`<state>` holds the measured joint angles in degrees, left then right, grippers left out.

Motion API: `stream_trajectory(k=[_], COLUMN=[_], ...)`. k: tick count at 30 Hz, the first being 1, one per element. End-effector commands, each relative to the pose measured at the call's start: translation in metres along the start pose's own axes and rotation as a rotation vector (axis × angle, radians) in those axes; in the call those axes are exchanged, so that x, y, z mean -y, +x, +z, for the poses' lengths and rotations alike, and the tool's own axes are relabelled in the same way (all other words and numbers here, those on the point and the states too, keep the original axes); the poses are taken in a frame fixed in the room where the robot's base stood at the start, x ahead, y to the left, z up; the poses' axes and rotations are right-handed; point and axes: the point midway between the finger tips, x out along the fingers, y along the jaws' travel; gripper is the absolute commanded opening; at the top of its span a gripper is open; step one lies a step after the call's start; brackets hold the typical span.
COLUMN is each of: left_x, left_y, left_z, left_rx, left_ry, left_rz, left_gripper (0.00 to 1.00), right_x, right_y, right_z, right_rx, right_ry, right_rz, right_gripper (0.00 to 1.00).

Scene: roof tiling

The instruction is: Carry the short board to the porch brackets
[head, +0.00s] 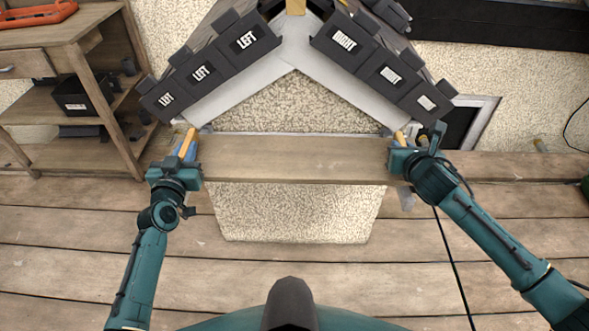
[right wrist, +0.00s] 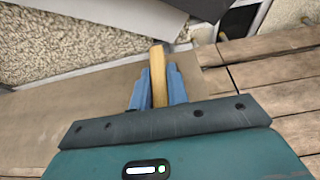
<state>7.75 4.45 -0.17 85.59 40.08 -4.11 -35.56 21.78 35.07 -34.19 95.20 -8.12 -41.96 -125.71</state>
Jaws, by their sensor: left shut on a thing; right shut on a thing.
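The short board (head: 295,159) is a flat brown plank lying level between my two grippers, in front of the small gabled porch. My left gripper (head: 187,147) is shut at its left end, beside a yellow wooden peg. My right gripper (head: 404,143) is shut at its right end. In the right wrist view, the blue fingers (right wrist: 158,88) close on a yellow wooden grip (right wrist: 158,75), and the board (right wrist: 75,115) stretches to the left. Porch brackets are not clearly visible; I cannot tell whether the board touches any support.
Dark tiles marked LEFT (head: 245,40) and RIGHT (head: 345,40) cover the roof slopes above the board. A wooden shelf unit (head: 95,110) with a black box (head: 82,97) stands at left. A black cable (head: 452,262) crosses the plank floor at right.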

Motion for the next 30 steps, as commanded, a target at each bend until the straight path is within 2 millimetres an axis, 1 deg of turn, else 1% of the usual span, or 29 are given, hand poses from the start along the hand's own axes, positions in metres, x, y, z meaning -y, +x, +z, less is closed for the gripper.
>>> stream_trajectory(k=[7,8,15,22,24,26,29,30], left_x=[0.001,0.000,0.000,0.000,0.000,0.000,0.000,0.000], left_y=[0.001,0.000,0.000,-0.001,-0.004,-0.010,-0.026,-0.034], left_z=[0.016,0.015,0.014,0.014,0.015,0.016,0.015,0.015], left_rx=[-0.005,-0.001,0.000,0.000,0.000,0.002,0.001,0.002], left_ry=[0.000,0.000,0.000,0.000,0.000,0.000,0.000,0.000], left_rz=[-0.002,-0.001,0.000,0.000,0.000,0.000,0.000,0.000], left_gripper=[0.00,0.19,0.38,0.38,0.38,0.38,0.38,0.38], right_x=[0.000,0.000,0.000,0.000,0.000,0.000,0.000,0.000], right_y=[0.007,0.006,0.005,0.005,0.005,0.005,0.005,0.005], right_z=[-0.015,-0.013,-0.013,-0.013,-0.013,-0.013,-0.013,-0.013], right_rx=[0.005,0.001,0.000,0.000,0.000,0.000,0.000,0.000], right_ry=[0.000,0.000,0.000,0.000,0.000,0.000,0.000,0.000], right_rz=[0.000,-0.001,0.000,0.000,0.000,0.000,0.000,0.000], right_gripper=[0.00,0.19,0.38,0.38,0.38,0.38,0.38,0.38])
